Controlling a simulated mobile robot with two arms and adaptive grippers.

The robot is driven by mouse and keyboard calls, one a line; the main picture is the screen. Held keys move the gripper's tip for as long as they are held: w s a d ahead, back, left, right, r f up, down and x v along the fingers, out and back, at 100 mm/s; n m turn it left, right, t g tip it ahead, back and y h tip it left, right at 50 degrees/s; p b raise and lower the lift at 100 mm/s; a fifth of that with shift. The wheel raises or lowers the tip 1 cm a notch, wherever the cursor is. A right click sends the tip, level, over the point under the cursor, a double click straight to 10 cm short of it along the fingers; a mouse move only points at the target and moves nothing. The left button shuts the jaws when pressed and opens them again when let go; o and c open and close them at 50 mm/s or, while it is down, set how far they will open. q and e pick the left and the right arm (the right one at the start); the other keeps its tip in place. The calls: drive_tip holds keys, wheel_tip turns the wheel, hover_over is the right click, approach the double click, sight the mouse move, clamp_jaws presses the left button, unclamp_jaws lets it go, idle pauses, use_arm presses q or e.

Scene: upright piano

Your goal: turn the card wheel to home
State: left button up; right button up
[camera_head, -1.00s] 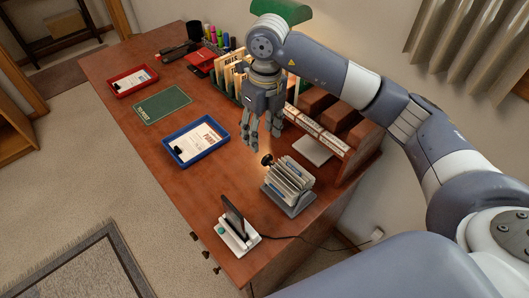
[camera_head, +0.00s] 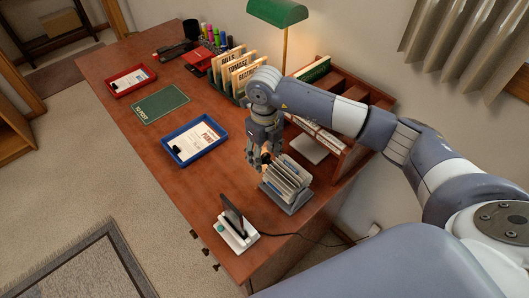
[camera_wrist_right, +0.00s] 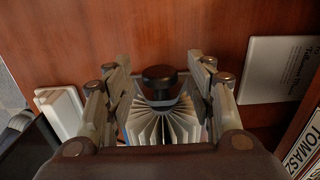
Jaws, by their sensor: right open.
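The card wheel (camera_head: 288,183) stands on the desk near its front right corner, a grey base with fanned white cards. Its dark knob (camera_head: 266,158) sticks out at its upper left side. In the right wrist view the knob (camera_wrist_right: 160,76) lies between the fingers, with the fanned cards (camera_wrist_right: 162,125) below it. My right gripper (camera_head: 259,160) is open around the knob, its fingers apart on both sides; contact is not visible. My left gripper does not show in either view.
A phone-like device on a white stand (camera_head: 236,232) is close in front of the wheel. A blue tray (camera_head: 194,142) lies to the left. A wooden shelf (camera_head: 350,152) with compartments and a green lamp (camera_head: 277,13) stand behind.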

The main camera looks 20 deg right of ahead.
drive_tip(key=c, duration=1.1)
drive_tip(key=shift+w+d+f+g+y+b, duration=0.1)
drive_tip(key=shift+d+f+g+y+b, duration=0.15)
drive_tip(key=shift+y+b, duration=0.7)
drive_tip(key=shift+w+d+g+y+b, duration=0.15)
drive_tip(key=shift+g+y+b, duration=0.3)
drive_tip(key=shift+y+b, duration=0.6)
drive_tip(key=shift+r+y+b, duration=0.15)
drive_tip(key=shift+y+b, duration=0.2)
drive_tip(key=shift+y, duration=0.25)
drive_tip(key=shift+r, duration=0.1)
drive_tip(key=o, duration=1.1)
